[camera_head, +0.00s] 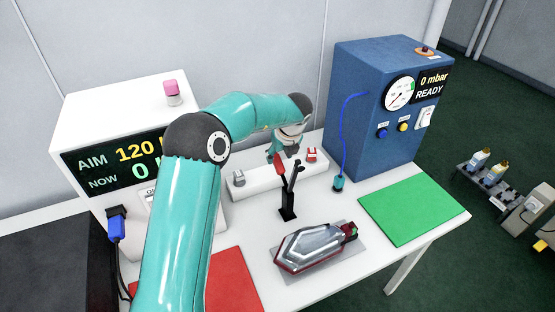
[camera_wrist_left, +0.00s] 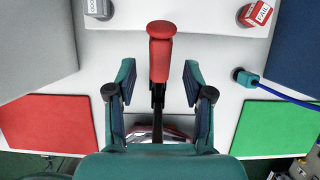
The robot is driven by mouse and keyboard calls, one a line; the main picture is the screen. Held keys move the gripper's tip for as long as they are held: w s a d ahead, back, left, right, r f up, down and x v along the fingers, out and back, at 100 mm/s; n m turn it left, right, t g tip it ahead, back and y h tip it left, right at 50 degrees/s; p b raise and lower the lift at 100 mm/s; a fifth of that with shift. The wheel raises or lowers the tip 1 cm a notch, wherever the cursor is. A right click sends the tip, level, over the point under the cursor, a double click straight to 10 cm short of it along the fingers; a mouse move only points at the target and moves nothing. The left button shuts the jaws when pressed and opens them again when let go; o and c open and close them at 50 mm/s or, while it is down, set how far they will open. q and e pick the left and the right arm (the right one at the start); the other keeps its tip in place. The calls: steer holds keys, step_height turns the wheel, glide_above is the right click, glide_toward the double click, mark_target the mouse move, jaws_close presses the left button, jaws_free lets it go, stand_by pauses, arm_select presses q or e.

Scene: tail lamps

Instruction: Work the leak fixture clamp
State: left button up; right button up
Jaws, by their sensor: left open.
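The leak fixture clamp (camera_head: 288,205) stands black and upright on the white table behind the tail lamp. Its red handle (camera_head: 279,165) points up; in the left wrist view the red handle (camera_wrist_left: 160,52) lies between my fingers. The tail lamp (camera_head: 310,248), silver and dark red, lies on a grey plate in front of the clamp; in the wrist view it is mostly hidden. My left gripper (camera_head: 284,150) is open around the handle, with a gap on both sides (camera_wrist_left: 159,78). My right gripper is not in view.
A blue leak tester (camera_head: 358,130) reading 0 mbar READY stands at the right, with a blue hose ending in a connector (camera_head: 338,184). A white display box (camera_head: 110,105) is at left. Red (camera_head: 235,282) and green (camera_head: 412,208) mats flank the lamp. A white block (camera_head: 262,180) carries stamps.

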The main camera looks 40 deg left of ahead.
mark_target(278, 160)
arm_select(q)
steer(key=shift+x, duration=2.25)
jaws_close()
